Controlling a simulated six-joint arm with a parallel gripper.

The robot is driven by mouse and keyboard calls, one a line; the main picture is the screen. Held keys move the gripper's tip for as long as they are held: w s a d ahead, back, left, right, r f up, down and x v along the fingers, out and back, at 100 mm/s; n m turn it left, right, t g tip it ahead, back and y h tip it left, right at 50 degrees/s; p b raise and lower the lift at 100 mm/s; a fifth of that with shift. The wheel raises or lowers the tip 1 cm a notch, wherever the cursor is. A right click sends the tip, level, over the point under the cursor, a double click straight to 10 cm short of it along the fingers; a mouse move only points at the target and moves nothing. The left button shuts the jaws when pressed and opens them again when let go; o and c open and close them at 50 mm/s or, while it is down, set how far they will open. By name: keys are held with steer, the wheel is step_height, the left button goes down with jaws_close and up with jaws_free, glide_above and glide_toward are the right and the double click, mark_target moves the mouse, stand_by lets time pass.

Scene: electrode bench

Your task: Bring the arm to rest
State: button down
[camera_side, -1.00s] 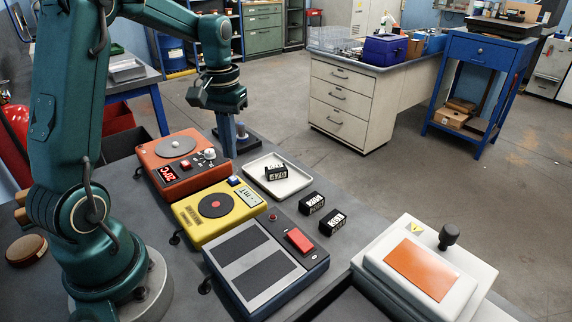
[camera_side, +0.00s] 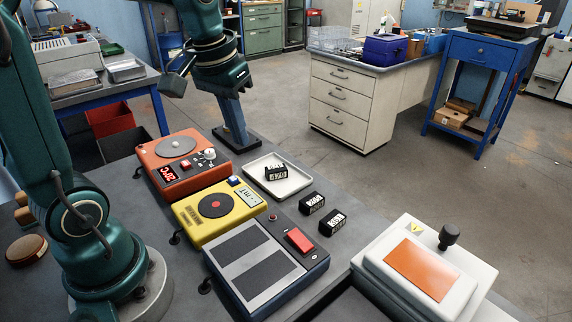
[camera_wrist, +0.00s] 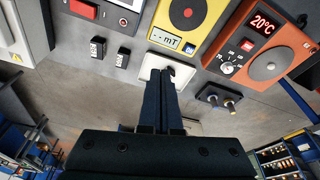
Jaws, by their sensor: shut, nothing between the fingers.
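My gripper (camera_side: 239,138) hangs from my green arm in the side view, its blue-grey fingers pointing down and slightly right. It is raised above the far edge of the bench, in front of a dark stand (camera_side: 250,141) from this viewpoint. In the wrist view the two fingers (camera_wrist: 161,73) lie side by side, shut and empty. They partly cover the white tray (camera_wrist: 149,62) in that view. I see no contact between my gripper and anything on the bench.
The white tray (camera_side: 294,187) holds a black labelled block (camera_side: 276,173). Two similar blocks (camera_side: 312,203) (camera_side: 333,222) lie on the bench. Orange (camera_side: 158,152), yellow (camera_side: 193,235) and blue-grey (camera_side: 292,290) devices line the bench. A white press-like unit (camera_side: 462,262) stands at right.

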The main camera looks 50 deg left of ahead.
steer(key=s+d+f+m+t, duration=0.1)
steer(key=s+d+m+t, duration=0.2)
steer(key=s+d, duration=0.4)
steer(key=shift+s+d+f+h, duration=0.2)
steer(key=shift+s+h, duration=0.2)
steer(key=shift+s, duration=0.85)
steer(key=shift+a, duration=0.1)
